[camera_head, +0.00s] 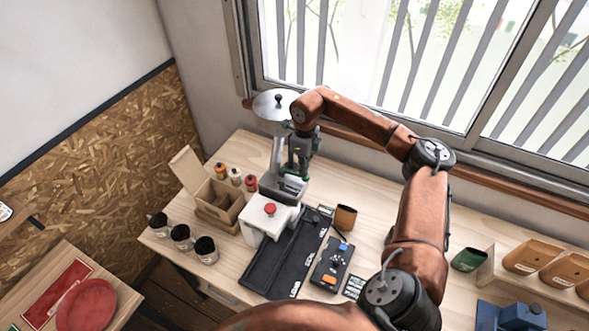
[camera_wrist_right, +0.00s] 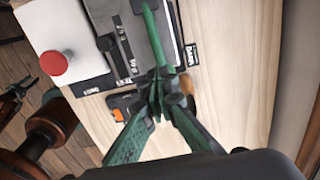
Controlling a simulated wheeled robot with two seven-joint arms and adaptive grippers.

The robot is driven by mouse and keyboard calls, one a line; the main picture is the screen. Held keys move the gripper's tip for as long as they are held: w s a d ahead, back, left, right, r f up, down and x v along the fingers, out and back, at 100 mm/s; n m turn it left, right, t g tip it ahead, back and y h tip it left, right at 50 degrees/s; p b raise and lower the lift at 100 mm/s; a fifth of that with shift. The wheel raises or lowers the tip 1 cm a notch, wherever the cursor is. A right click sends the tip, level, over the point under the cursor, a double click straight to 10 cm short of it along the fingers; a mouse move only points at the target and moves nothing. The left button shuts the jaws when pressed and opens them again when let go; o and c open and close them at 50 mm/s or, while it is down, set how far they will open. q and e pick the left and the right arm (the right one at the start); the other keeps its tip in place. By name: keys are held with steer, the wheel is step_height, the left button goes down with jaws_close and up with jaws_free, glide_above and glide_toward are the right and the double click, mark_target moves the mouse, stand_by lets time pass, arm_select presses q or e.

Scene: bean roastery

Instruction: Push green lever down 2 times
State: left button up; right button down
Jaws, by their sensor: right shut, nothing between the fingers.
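The green lever (camera_wrist_right: 153,36) shows in the right wrist view as a slim green bar above a grey machine base, its lower end by my fingertips. My right gripper (camera_wrist_right: 157,90), with green and black fingers, is shut and empty over or against the lever; I cannot tell whether they touch. In the head view my right gripper (camera_head: 292,172) points down at the machine (camera_head: 282,189) near the back wall. There I cannot separate the lever from the dark green finger parts.
A cardboard box (camera_head: 213,199), small bottles and dark-lidded jars (camera_head: 206,249) are left. A brown cup (camera_head: 345,217) and a black device (camera_head: 332,265) are right.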

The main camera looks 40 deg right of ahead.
steer(key=shift+r+p, duration=1.5)
steer(key=shift+r, duration=1.2)
step_height(320, 180, up, 6)
steer(key=f+n+p, duration=0.1)
steer(key=n+p, duration=0.2)
steer(key=n, duration=0.3)
steer(key=f+b, duration=0.1)
steer(key=f, duration=0.1)
steer(key=f+b, duration=0.3)
steer(key=shift+d+f, duration=0.25)
steer(key=shift+f, duration=0.05)
steer(key=shift+w+f, duration=0.1)
steer(key=shift+f, duration=0.2)
steer(key=shift+s+a, duration=0.15)
steer(key=shift+s, duration=0.05)
stand_by(0.4)
